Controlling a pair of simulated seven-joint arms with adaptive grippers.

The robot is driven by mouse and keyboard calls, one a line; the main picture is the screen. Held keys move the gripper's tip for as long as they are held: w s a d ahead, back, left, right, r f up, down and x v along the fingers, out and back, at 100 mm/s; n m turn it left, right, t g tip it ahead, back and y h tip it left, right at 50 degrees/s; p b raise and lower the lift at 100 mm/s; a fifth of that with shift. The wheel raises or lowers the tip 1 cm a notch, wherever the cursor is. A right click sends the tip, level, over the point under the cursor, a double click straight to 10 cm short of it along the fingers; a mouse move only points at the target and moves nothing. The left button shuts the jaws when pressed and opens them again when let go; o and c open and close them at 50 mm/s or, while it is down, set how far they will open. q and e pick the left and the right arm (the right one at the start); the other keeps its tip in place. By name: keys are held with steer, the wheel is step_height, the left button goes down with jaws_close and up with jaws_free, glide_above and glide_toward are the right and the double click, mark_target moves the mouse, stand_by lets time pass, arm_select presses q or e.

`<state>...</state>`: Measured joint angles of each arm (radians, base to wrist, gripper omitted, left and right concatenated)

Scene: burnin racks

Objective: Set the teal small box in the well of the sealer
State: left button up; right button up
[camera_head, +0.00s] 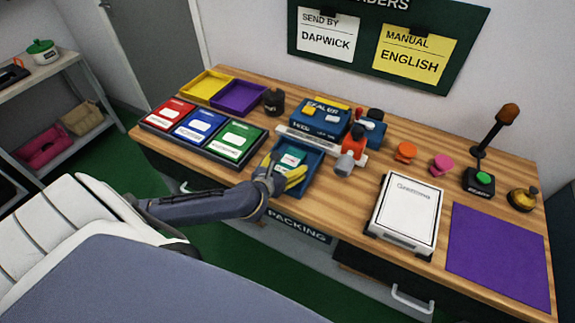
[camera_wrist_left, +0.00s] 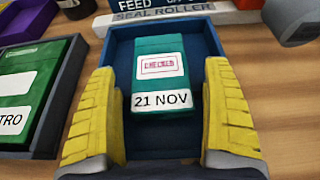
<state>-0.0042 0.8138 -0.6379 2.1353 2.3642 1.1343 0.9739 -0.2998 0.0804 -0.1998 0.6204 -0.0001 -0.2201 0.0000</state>
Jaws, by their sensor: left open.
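The teal small box (camera_head: 291,159) lies in the blue well of the sealer (camera_head: 310,180). In the left wrist view the teal box (camera_wrist_left: 159,75) has a white label reading "21 NOV" and a red stamp, and sits in the blue tray-like well (camera_wrist_left: 205,42). My left gripper (camera_head: 280,175) is over the well, its yellow fingers spread to either side of the box's near end. The left gripper (camera_wrist_left: 163,125) is open, with visible gaps between its fingers and the box. The sealer's blue body (camera_head: 318,118) and its white seal roller bar (camera_head: 306,137) stand behind the well. My right gripper is not seen.
A dark tray with red (camera_head: 168,114), blue (camera_head: 200,125) and green (camera_head: 236,140) boxes is left of the well. A red and grey tool (camera_head: 351,155) stands close at its right. A white box (camera_head: 408,212) and a purple mat (camera_head: 500,255) lie further right.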

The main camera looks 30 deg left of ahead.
arm_select(q)
steer(key=v, duration=1.1)
